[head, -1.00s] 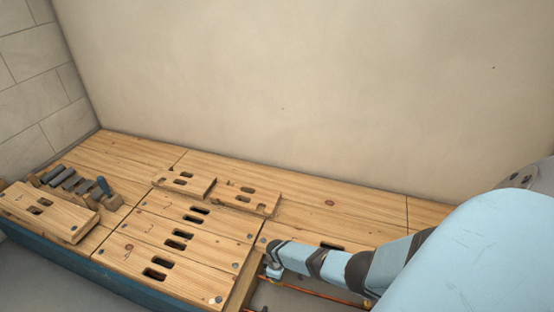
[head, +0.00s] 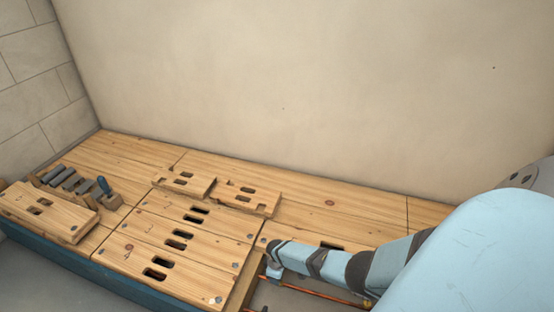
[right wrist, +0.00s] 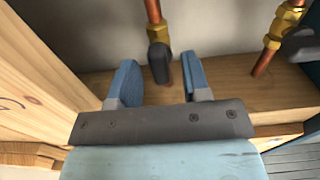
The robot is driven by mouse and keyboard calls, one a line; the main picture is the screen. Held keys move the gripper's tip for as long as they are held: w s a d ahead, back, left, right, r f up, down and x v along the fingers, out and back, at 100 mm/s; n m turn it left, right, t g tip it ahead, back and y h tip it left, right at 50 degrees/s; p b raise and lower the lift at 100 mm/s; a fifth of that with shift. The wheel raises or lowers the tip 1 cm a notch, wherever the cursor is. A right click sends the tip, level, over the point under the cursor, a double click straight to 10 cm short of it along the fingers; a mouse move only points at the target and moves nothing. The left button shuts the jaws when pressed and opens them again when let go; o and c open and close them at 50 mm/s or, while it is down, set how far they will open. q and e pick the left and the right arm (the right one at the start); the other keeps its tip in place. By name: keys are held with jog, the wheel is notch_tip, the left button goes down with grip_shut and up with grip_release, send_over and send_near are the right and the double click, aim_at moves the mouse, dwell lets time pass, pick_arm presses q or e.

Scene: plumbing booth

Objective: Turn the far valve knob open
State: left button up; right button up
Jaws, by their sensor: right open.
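In the right wrist view a dark valve knob (right wrist: 160,62) sits below a brass fitting (right wrist: 153,32) on a copper pipe. My right gripper (right wrist: 159,80) is open, with its two blue fingers on either side of this knob. The knob looks closer to the right finger; contact cannot be told. A second dark knob (right wrist: 300,45) shows at the right edge, beside another brass fitting (right wrist: 284,25). In the head view my right arm reaches down into a floor opening, and the gripper (head: 273,272) is mostly hidden. My left gripper is not in view.
Wooden boards (head: 185,228) with slots border the opening on the left. A copper pipe (head: 320,293) runs through it. A wooden beam (right wrist: 45,65) stands close left of the gripper. A rack of tools (head: 75,182) lies far left. A plain wall (head: 300,90) rises behind.

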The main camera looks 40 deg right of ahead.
pick_arm(q)
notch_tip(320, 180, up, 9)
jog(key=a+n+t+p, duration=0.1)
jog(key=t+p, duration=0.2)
jog(key=p, duration=0.5)
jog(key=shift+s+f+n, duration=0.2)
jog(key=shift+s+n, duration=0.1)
pick_arm(e)
notch_tip(320, 180, up, 14)
jog(key=shift+f, duration=0.15)
